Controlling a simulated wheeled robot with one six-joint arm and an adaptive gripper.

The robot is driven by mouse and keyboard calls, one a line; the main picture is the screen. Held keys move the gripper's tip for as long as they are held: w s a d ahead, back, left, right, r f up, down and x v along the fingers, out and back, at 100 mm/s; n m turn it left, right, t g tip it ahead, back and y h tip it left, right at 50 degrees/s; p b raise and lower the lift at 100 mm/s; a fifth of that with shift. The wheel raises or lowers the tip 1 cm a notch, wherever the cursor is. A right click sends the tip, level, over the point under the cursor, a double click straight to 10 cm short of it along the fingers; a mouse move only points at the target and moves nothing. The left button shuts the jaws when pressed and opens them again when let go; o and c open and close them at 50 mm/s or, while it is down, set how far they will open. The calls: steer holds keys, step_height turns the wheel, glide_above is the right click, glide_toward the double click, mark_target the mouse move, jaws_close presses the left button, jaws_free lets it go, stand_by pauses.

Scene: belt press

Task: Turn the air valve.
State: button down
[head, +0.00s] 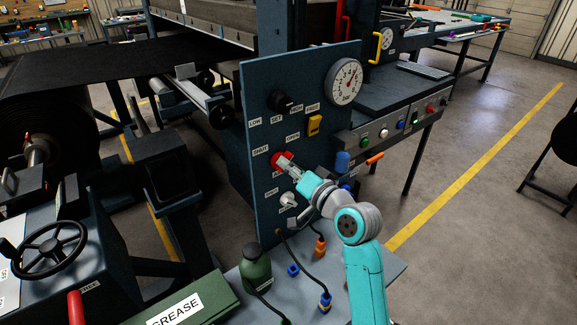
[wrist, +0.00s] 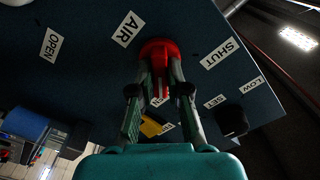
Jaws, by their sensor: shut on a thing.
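The air valve is a red knob (head: 278,157) on the upright blue panel (head: 262,222), between the labels SHUT and OPEN. In the wrist view the red knob (wrist: 158,48) has a round base, with a red grip part between my fingers. The AIR, OPEN and SHUT labels show around it. My gripper (head: 286,165) reaches the knob from the front right and is shut on it; it also shows in the wrist view (wrist: 160,72), one finger on each side. My fingers partly cover the knob, so its exact pointing is hard to tell.
Nearby on the panel are a black knob (head: 278,102), a yellow switch (head: 315,124), a round gauge (head: 344,81) and a grey knob (head: 287,200). A green bottle (head: 255,268) and cables with coloured plugs are below. Open floor (head: 470,175) lies to the right.

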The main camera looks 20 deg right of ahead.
stand_by(0.4)
steer(key=c, duration=1.1)
jaws_free()
steer(key=shift+c, duration=0.2)
steer(key=v, duration=1.2)
